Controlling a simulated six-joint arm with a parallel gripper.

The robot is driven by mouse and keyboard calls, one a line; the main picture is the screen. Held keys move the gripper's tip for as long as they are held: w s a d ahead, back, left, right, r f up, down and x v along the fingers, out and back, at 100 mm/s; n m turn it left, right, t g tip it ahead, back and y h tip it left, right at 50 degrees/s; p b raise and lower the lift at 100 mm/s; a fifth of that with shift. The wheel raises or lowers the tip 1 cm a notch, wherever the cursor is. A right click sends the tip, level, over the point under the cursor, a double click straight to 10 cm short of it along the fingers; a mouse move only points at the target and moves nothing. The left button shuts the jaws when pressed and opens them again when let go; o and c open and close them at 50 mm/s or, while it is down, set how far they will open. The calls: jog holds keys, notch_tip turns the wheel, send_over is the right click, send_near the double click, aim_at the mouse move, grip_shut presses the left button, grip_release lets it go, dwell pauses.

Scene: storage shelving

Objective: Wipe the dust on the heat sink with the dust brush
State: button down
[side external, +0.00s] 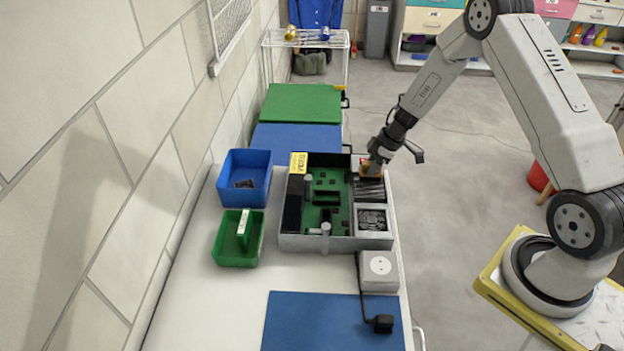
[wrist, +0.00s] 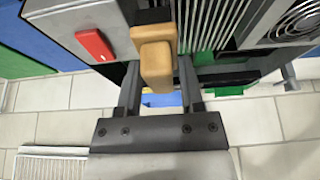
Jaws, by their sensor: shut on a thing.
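The heat sink (side external: 369,190) is a block of thin parallel fins in the right part of an open grey case (side external: 300,243). Its fins also show in the wrist view (wrist: 212,22). My gripper (side external: 376,161) is shut on the dust brush (wrist: 156,62), which has a yellow-orange wooden handle between the two fingers (wrist: 159,85). The brush is at the far end of the heat sink, beside its fins in the wrist view. I cannot make out any dust.
A fan (side external: 372,220) sits in the case beside the heat sink, and a green circuit board (side external: 328,212) lies left of it. A red switch (wrist: 95,45) is near the brush. Blue (side external: 246,165) and green (side external: 222,254) bins and a white socket box (side external: 379,268) stand nearby.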

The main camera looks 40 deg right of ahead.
jog(key=shift+s+a, duration=2.55)
jog(key=shift+a, duration=0.05)
jog(key=shift+w+d, duration=2.65)
jog(key=shift+s+a+r, duration=0.1)
jog(key=shift+r, duration=3.95)
jog(key=shift+a, duration=0.1)
